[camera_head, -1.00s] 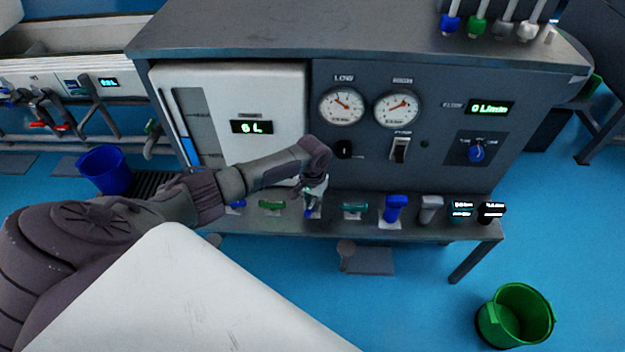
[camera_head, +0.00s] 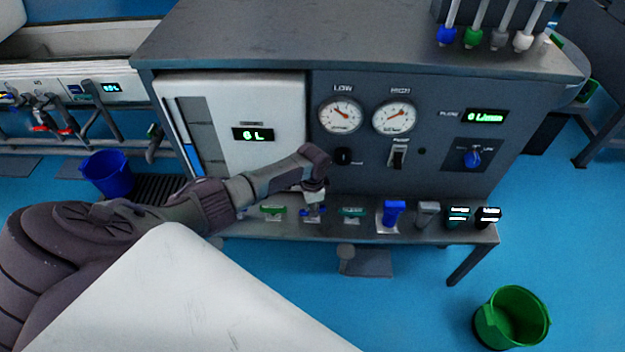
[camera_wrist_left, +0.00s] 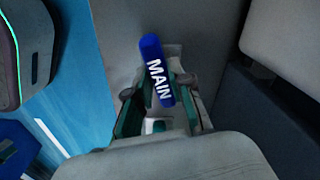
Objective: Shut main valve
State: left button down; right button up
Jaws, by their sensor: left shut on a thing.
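The main valve has a blue handle with white MAIN lettering (camera_wrist_left: 155,72), seen in the left wrist view between my left gripper's fingers. The handle lies slightly tilted there, its blue end pointing up and a little left. In the head view the valve's blue handle (camera_head: 316,213) shows only in small parts below my left gripper (camera_head: 313,201), which is shut on it at the bench's front ledge. The arm hides part of the ledge left of it. My right gripper is not in view.
On the ledge stand a green-handled valve (camera_head: 273,210), a teal-handled valve (camera_head: 352,212), a blue valve (camera_head: 393,212) and a grey one (camera_head: 428,212). The panel above has gauges (camera_head: 340,115) and a flow display (camera_head: 484,116). A green bucket (camera_head: 512,318) stands on the floor.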

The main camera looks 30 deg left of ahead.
pick_arm(q)
jog(key=shift+w+m, duration=0.1)
jog(key=shift+m, duration=1.8)
jog(key=c, duration=1)
grip_release()
jog(key=shift+c, duration=0.2)
jog(key=shift+r, duration=0.1)
notch_tip(320, 180, up, 12)
